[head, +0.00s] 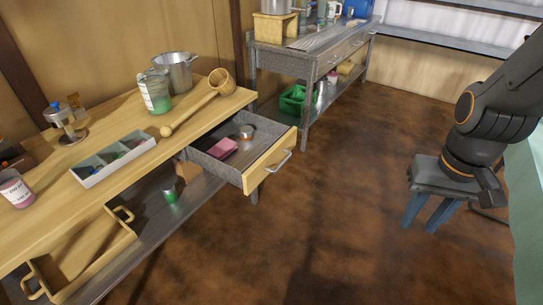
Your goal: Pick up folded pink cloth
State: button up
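The folded pink cloth (223,147) lies in the open drawer (259,137) of the wooden workbench, toward the drawer's left side. A small round copper-coloured object with a pale top (246,132) sits in the same drawer, behind and to the right of the cloth. The cloth is uncovered from above. Part of my dark arm shows at the right edge, far from the drawer. No gripper fingers can be made out there.
A second bench (284,63) is behind. The brown floor between is clear.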

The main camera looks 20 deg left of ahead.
aim_at(226, 147)
jog(key=z, duration=0.2)
jog(key=k, duration=0.4)
jog(key=z, duration=0.1)
jog(key=i, duration=1.45)
jog(key=u, duration=1.45)
jog(key=i, duration=0.85)
jog(key=u, duration=0.75)
